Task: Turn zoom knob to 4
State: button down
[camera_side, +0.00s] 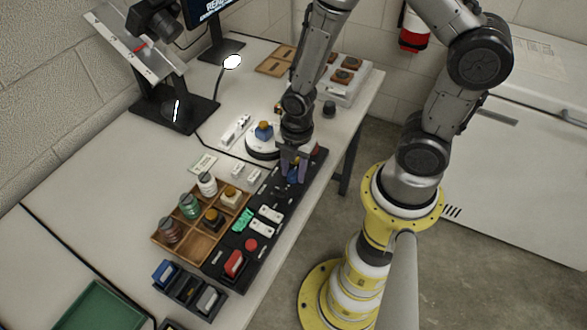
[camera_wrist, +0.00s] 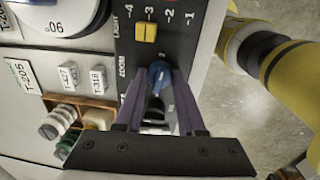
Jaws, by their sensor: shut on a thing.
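The black control panel (camera_wrist: 180,42) carries a blue knob (camera_wrist: 159,73) beside the printed word ZOOM in the wrist view. My gripper (camera_wrist: 160,80) has its two purple fingers on either side of the blue knob and is shut on it. A small mark that looks like a 2 shows just above the knob; the rest of its scale is hidden by my fingers, and I cannot tell its exact setting. In the side view my gripper (camera_side: 293,165) points down at the far end of the panel (camera_side: 246,232).
A yellow knob (camera_wrist: 146,31) beside the word LIGHT sits close to the blue one, under numbers 4 to 1. A wooden tray with jars (camera_side: 187,240) borders the panel. A round white stand (camera_side: 261,149) is close to my gripper.

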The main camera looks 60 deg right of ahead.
jog(key=m, duration=0.9)
jog(key=shift+w+a+m, duration=0.1)
jog(key=shift+m, duration=0.3)
jog(key=m, duration=0.4)
jog(key=shift+m+h, duration=0.3)
jog(key=m, duration=0.4)
jog(key=shift+w+m+g, duration=0.1)
jog(key=shift+m+g, duration=0.2)
jog(key=m, duration=1)
jog(key=shift+m+g, duration=0.3)
jog(key=shift+m, duration=2.2)
